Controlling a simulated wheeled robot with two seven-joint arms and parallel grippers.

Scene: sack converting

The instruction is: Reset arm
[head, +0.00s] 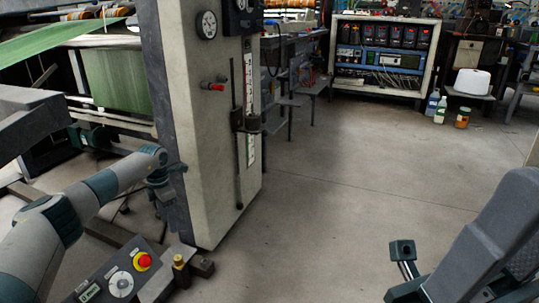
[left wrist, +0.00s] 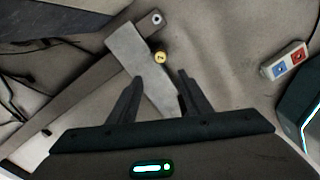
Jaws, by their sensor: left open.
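My left arm comes in from the left in the head view. Its gripper (head: 166,190) points down in front of the pale machine column (head: 205,130). In the left wrist view the two dark fingers (left wrist: 160,76) are apart, with nothing held between them. Beyond the fingers lie a flat grey metal plate (left wrist: 133,60) and a small round brass knob (left wrist: 160,57). A brass fitting (head: 180,265) also shows at the end of a bar in the head view.
A control panel (head: 95,290) with a red emergency button (head: 142,261) is at the lower left. A box with blue and red buttons (left wrist: 286,60) lies right in the wrist view. A cabinet (head: 384,55) and bottles (head: 440,110) stand at the back. The middle floor is clear.

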